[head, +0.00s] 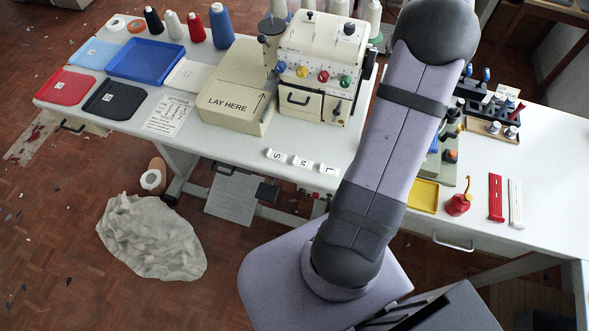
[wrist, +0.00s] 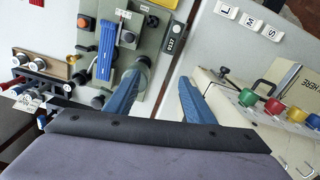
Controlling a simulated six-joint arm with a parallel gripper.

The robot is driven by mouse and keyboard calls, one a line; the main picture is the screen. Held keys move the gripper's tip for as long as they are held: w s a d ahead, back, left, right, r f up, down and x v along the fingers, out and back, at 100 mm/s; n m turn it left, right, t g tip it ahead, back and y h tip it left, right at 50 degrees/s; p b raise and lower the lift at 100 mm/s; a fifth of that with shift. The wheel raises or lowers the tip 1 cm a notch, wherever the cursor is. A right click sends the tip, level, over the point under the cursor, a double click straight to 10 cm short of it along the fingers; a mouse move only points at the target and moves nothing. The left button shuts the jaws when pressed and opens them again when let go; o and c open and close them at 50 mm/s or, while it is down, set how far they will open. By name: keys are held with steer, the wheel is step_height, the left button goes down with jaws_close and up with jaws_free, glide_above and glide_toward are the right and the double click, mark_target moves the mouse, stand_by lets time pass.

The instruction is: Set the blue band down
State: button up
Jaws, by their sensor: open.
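In the wrist view, a blue ribbed strip (wrist: 106,50), which looks like the blue band, lies on a grey-green fixture plate (wrist: 146,50). My gripper (wrist: 163,73) has two blue fingers spread apart, with nothing seen between them. The left finger is over the plate's lower right part, to the right of and below the strip; I cannot tell its height. The right finger is over white tabletop beside the sewing machine. In the head view my arm hides the gripper and most of the fixture; a small blue patch (head: 433,146) shows beside the arm.
The cream sewing machine (head: 318,65) with coloured dials stands close to my arm's left. White S, M, L tiles (head: 301,162) lie at the table's front. Right are a yellow tray (head: 423,195), a red oil can (head: 458,204) and a tool rack (head: 487,115).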

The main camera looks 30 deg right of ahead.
steer(key=w+a+n, duration=0.2)
steer(key=a+n, duration=0.2)
steer(key=a, duration=1.9)
steer(key=s+a+f+n, duration=0.1)
steer(key=s+a+f, duration=0.1)
steer(key=s+a, duration=0.3)
steer(key=s+a+f+n, duration=0.2)
steer(key=s+a, duration=0.2)
steer(key=a, duration=0.5)
steer(key=shift+s+f, duration=0.3)
steer(key=shift+s, duration=0.05)
